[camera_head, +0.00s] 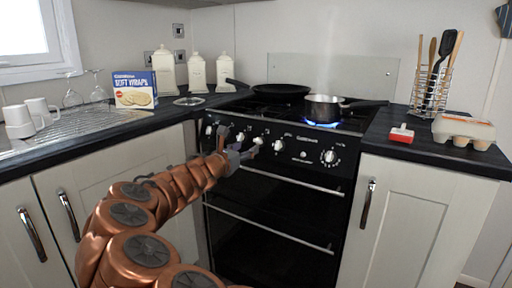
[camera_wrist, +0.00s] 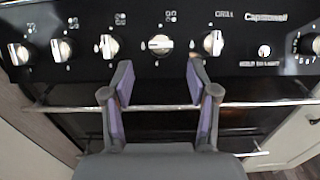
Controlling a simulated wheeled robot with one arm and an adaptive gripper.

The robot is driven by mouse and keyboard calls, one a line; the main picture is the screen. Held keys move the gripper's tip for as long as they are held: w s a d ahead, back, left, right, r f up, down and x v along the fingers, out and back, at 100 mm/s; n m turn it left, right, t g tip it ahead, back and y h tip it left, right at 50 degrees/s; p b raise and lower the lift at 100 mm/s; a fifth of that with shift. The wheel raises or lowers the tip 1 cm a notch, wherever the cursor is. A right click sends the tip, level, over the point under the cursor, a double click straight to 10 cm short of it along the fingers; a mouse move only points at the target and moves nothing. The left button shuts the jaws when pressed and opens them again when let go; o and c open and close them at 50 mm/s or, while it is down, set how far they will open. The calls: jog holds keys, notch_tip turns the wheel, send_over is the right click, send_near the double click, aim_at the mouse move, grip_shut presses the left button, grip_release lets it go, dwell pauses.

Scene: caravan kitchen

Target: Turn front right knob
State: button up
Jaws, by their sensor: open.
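The black oven's control panel (camera_head: 315,147) carries a row of silver knobs. In the wrist view, one knob (camera_wrist: 160,43) sits ahead of the gap between my fingers, its pale grip lying roughly level. Neighbouring knobs stand left (camera_wrist: 108,46) and right (camera_wrist: 213,42) of it, with their grips closer to upright. Small symbols sit above the knobs; I cannot read which burner each marks. My gripper (camera_wrist: 160,82) is open and empty, its fingertips below the knob and apart from it. In the head view, my gripper (camera_head: 243,156) is in front of the panel and hides part of it.
A saucepan (camera_head: 323,107) stands over a lit blue flame (camera_head: 321,124) on the hob, and a frying pan (camera_head: 281,90) sits behind left. Oven handle bars (camera_head: 292,180) run below the panel. An egg carton (camera_head: 463,131) and red-and-white item (camera_head: 401,134) lie on the right counter.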

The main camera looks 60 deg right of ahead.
aim_at(256, 142)
jog(key=d, duration=0.2)
jog(key=d+b, duration=0.1)
jog(key=d, duration=0.2)
jog(key=shift+f, duration=0.2)
jog(key=shift+w+d+r, duration=0.15)
jog(key=shift+d+r, duration=0.05)
jog(key=shift+d, duration=0.6)
grip_shut()
